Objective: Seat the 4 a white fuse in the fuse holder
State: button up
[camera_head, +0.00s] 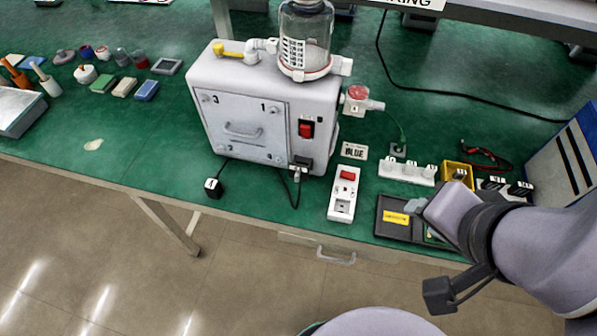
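A white unit with a red switch (343,193) lies on the green bench in front of the pump. It has dark openings in its face; I cannot tell which part, if any, is the fuse holder. A white row of small raised blocks (406,171) sits to its right. No white fuse can be made out for certain at this size. My gripper (414,206) is over a dark tray (390,228) at the bench's front right. Its fingers are mostly hidden by my wrist, and whether it holds anything cannot be seen.
The white canister pump (262,110) stands mid-bench, with a black plug (213,188) on a cord before it.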

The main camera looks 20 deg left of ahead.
aim_at(300, 169)
jog(key=l+u, duration=0.4)
jog(key=l, duration=0.2)
jog(key=l+u, duration=0.4)
jog(key=l, duration=0.25)
